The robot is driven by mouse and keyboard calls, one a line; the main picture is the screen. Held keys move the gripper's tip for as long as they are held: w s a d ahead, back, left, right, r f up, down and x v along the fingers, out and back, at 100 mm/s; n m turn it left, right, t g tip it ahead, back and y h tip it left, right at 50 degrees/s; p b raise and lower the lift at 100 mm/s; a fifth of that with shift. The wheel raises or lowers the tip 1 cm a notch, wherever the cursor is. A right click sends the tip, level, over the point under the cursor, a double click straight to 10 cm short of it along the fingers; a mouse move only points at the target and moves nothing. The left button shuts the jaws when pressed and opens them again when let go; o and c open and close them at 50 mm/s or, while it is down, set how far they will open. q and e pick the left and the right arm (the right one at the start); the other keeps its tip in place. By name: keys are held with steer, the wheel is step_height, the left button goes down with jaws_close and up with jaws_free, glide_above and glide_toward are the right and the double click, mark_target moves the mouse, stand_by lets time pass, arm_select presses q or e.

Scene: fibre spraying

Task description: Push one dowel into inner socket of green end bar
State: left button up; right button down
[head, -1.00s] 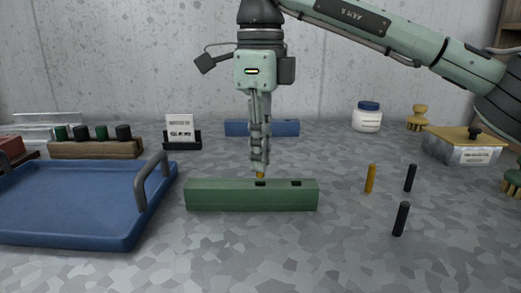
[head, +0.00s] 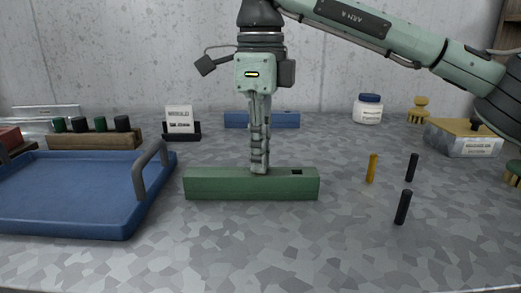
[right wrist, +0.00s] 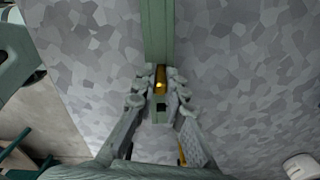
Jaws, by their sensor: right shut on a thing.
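The green end bar (head: 225,186) lies across the middle of the table. Its right-hand socket (head: 297,172) is an empty dark hole, seen as a dark square in the right wrist view (right wrist: 161,106). My right gripper (head: 259,170) points straight down with its fingertips at the bar's top face, left of that hole. It is shut on a yellow dowel (right wrist: 160,78), whose end shows between the fingers in the right wrist view. The fingers hide the dowel and the other socket in the head view, so its depth cannot be told. My left gripper is out of view.
A blue bar (head: 285,120) lies behind. A blue tray (head: 60,195) with a raised handle (head: 150,165) is at left. The table in front is clear.

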steer(key=shift+f, duration=0.4)
steer(key=c, duration=1.5)
jaws_free()
steer(key=shift+r, duration=0.1)
step_height(320, 180, up, 12)
